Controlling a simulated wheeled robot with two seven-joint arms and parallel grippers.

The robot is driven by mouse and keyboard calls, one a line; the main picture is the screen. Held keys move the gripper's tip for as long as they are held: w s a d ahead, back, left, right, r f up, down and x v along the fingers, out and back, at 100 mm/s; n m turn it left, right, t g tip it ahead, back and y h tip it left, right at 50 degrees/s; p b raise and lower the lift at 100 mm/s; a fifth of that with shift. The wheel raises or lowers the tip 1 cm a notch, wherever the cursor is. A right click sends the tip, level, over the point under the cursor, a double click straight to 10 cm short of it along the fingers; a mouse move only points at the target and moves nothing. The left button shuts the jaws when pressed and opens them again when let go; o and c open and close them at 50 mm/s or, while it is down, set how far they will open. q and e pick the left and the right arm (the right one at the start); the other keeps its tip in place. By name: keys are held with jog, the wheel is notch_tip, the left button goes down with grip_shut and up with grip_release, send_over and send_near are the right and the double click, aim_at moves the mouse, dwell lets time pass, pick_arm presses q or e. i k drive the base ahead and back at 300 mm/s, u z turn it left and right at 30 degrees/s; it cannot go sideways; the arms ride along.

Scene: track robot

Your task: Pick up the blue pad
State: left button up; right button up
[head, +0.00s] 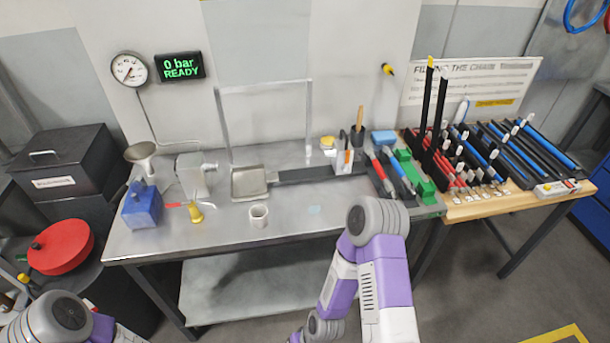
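A light blue block-like pad (384,137) lies at the back right of the grey metal table (235,232), behind the red- and blue-handled tools. Links of my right arm rise at the bottom middle, in front of the table's front edge. Part of my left arm shows at the bottom left corner. Neither gripper is in view.
On the table stand a blue canister (142,206), a white cup (259,215), a yellow funnel-like piece (195,212), a metal pan (249,183) and a holder with upright tools (345,158). Green blocks (415,178) and a tool rack are at right. The front middle of the tabletop is mostly clear.

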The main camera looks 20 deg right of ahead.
aim_at(383, 137)
jog(key=z, duration=1.35)
